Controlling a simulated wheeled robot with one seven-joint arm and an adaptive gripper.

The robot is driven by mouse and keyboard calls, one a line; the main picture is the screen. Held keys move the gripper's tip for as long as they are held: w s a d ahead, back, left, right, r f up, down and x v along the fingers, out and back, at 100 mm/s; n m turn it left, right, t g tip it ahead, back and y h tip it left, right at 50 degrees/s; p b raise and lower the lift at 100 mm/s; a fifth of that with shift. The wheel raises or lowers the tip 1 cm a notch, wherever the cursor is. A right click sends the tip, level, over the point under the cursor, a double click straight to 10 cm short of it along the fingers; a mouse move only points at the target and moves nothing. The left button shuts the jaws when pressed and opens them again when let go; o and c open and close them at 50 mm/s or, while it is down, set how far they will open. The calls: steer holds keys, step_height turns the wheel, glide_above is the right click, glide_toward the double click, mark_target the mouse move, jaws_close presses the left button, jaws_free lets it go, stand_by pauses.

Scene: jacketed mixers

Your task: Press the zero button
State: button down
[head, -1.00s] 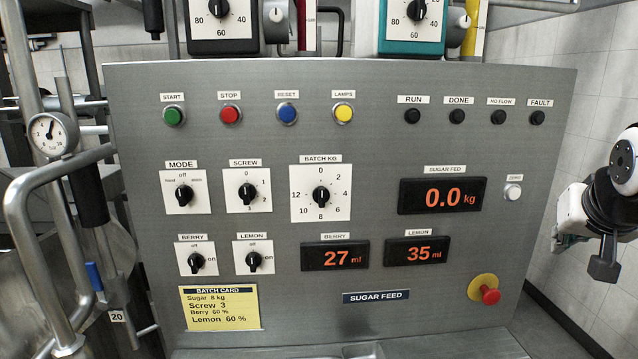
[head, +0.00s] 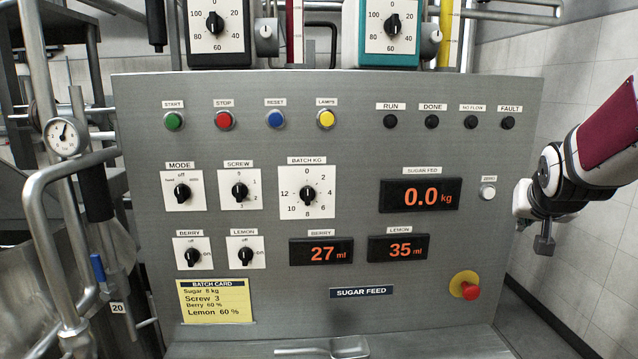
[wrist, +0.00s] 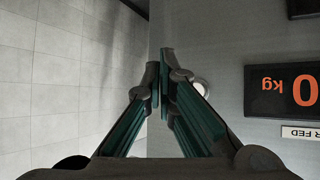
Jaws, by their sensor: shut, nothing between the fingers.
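The zero button (head: 488,193) is a small round white button under a small label, right of the sugar fed display (head: 420,195), which reads 0.0 kg. In the wrist view the button (wrist: 203,86) shows just right of the fingertips, partly hidden by the right finger. My gripper (wrist: 160,75) is shut and empty, its fingertips meeting near the panel's edge. In the head view my wrist is right of the panel, and the fingers are hard to make out. I cannot tell how far the fingertips are from the panel.
The grey panel (head: 360,275) carries several buttons, dials and dark lamps. A red emergency stop (head: 472,292) on a yellow disc sits below the zero button. Selector boxes (head: 393,30) stand above the panel. Metal pipes (head: 45,215) are at left. Open space lies right of the panel.

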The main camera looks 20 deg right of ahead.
mark_target(489, 193)
steer(key=w+d+b, duration=0.2)
steer(key=w+b, duration=0.1)
steer(key=w, duration=0.5)
steer(key=shift+w, duration=0.15)
stand_by(1.4)
steer(key=shift+w+b, duration=0.3)
steer(key=shift+b, duration=0.1)
steer(key=shift+w+d, duration=0.15)
steer(key=shift+w, duration=0.25)
stand_by(0.6)
steer(key=shift+s, duration=0.15)
steer(key=shift+s+a, duration=0.2)
steer(key=shift+s, duration=0.5)
